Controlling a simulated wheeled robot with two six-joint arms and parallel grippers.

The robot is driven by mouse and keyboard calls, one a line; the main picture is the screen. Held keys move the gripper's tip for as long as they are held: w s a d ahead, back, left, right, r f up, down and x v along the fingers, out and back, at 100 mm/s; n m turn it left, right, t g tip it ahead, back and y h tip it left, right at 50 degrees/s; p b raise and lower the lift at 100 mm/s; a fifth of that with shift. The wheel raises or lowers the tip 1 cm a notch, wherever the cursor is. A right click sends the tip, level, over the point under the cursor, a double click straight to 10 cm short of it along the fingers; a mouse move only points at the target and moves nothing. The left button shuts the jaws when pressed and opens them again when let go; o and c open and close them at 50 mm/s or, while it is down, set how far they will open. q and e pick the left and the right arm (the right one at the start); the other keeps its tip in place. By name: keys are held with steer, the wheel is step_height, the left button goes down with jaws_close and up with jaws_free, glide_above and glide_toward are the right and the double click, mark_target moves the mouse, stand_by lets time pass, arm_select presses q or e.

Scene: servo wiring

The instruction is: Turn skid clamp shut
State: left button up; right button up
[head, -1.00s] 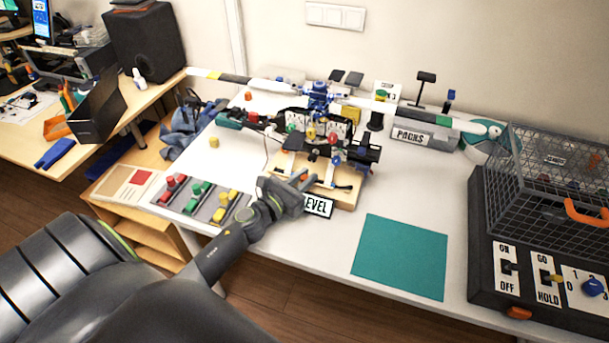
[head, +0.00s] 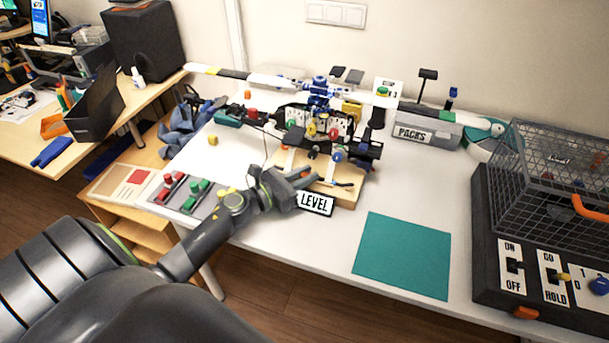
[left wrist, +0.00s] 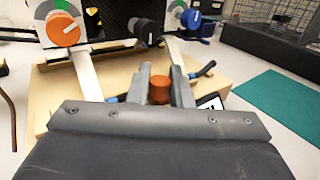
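A small helicopter model (head: 318,90) stands on a wooden board (head: 345,194) at the middle of the table. Its pale skid legs come down onto the board, and one shows in the left wrist view (left wrist: 90,75). Black levers with blue parts lie by the legs; one is at the right (left wrist: 200,71). My left gripper (left wrist: 160,88) is low over the board's front, its fingers on either side of an orange-red knob (left wrist: 159,92). Whether the fingers press on the knob I cannot tell. The knob's lower part is hidden. My right gripper is out of view.
A teal mat (head: 403,256) is clear on the right, before a switch box with a wire cage (head: 550,170).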

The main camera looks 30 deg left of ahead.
arm_select(q)
steer(key=o, duration=0.4)
steer(key=b+v, duration=0.1)
steer(key=v, duration=0.1)
steer(key=b+v, duration=0.2)
steer(key=v, duration=0.1)
steer(key=b+v, duration=0.1)
steer(key=v, duration=0.2)
steer(key=shift+s+a+f+b, duration=0.1)
steer(key=shift+f+b, duration=0.2)
steer(key=shift+b, duration=0.05)
steer(key=shift+s+a+r, duration=0.2)
steer(key=shift+s, duration=0.4)
steer(key=shift+b+v, duration=0.7)
steer(key=shift+v, duration=0.35)
steer(key=p+v, duration=0.3)
steer(key=v, duration=0.1)
steer(key=shift+s+a+r, duration=0.1)
steer(key=shift+s+r, duration=0.05)
steer(key=shift+r, duration=0.05)
steer(key=shift+s+a, duration=0.25)
steer(key=shift+s, duration=0.4)
steer(key=shift+f, duration=0.1)
